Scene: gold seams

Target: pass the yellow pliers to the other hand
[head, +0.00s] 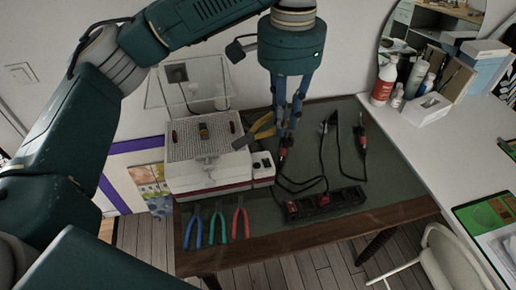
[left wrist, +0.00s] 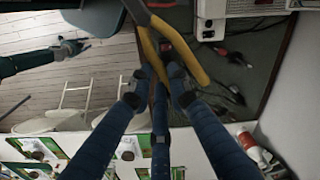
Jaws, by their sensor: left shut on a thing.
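The yellow pliers (head: 264,121) are held above the back of the dark green table mat. Their dark jaws point left and down toward the perforated box. My left gripper (head: 289,118) points down and is shut on the yellow handles. In the left wrist view the yellow handles (left wrist: 190,63) pass between the fingertips (left wrist: 160,82), with the jaw end cut off at the top edge. My right gripper (left wrist: 70,47) shows only in the left wrist view, small and at the far left, apart from the pliers.
Blue, green and red pliers (head: 240,222) lie at the table's front left. A perforated box (head: 200,150) stands behind them. A black power strip (head: 325,203) and cables lie on the mat (head: 395,180). A white desk with bottles (head: 384,85) and a chair (head: 440,255) stand right.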

